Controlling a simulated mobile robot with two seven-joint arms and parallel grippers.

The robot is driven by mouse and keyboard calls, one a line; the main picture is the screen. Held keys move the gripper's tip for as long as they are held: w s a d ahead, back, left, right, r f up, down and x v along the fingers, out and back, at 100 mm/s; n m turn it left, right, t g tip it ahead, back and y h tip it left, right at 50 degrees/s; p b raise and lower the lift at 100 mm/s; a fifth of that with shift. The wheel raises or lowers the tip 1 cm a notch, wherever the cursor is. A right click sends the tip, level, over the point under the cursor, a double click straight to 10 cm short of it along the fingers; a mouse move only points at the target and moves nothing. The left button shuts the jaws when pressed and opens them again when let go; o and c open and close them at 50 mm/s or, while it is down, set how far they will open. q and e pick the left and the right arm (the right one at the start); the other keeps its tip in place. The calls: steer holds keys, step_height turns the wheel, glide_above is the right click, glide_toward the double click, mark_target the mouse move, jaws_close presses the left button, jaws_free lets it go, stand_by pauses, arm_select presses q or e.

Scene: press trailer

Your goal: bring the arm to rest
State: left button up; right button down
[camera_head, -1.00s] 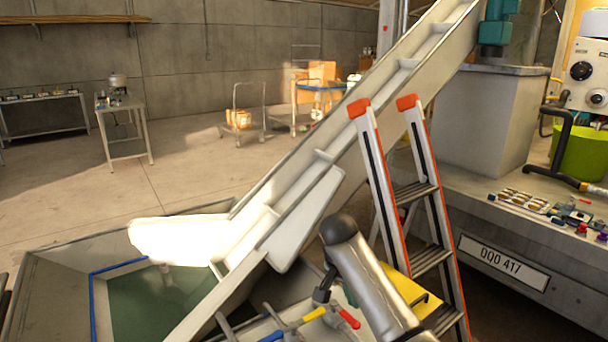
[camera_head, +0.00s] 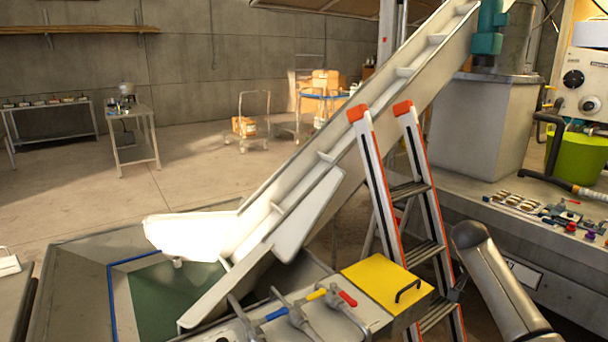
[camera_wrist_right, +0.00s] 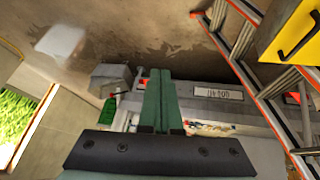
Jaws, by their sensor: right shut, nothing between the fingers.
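My right arm (camera_head: 495,285) rises from the lower right in the head view, in front of the trailer edge and close to the right of the stepladder. My right gripper (camera_wrist_right: 157,78) shows in the right wrist view as two green fingers. They are pressed together with nothing between them. The fingers point over the floor and trailer side, and I see no contact with anything. My left gripper is not in view.
The stepladder (camera_head: 385,190) leans by the sloping white conveyor (camera_head: 290,205). A yellow-topped box (camera_head: 385,283) and valves with coloured handles (camera_head: 300,310) stand in front. The trailer deck (camera_head: 545,230) holds small parts. Open floor (camera_head: 190,190) lies at the back left.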

steer(key=s+d+r+m+g+h, duration=0.1)
steer(key=s+d+r, duration=0.15)
steer(key=d, duration=0.55)
steer(key=s+d+r+m+g+h, duration=0.15)
steer(key=s+d, duration=0.25)
steer(key=d, duration=0.4)
steer(key=s+a+f+n+t+y, duration=0.1)
steer(key=s+a+f+n+t, duration=0.2)
steer(key=f, duration=0.5)
steer(key=s+a+f+n+t+y, duration=0.1)
steer(key=a+f+n+t, duration=0.1)
steer(key=a+f+n, duration=0.5)
steer(key=s+f+n+t+y, duration=0.1)
steer(key=f+n+t, duration=0.15)
steer(key=f, duration=0.75)
steer(key=s+a+f+n+t+y, duration=0.1)
steer(key=s+a+f+n+y, duration=0.3)
steer(key=s+a, duration=0.55)
steer(key=s+a+f+n+t+y, duration=0.1)
steer(key=s+a+n+y, duration=0.2)
steer(key=s+a+n, duration=0.5)
steer(key=s+a+m+t+y, duration=0.1)
steer(key=a+m, duration=0.5)
steer(key=a, duration=0.6)
steer(key=shift+s+a+r+m, duration=0.15)
steer(key=shift+s+a+m, duration=0.25)
steer(key=shift+s, duration=0.35)
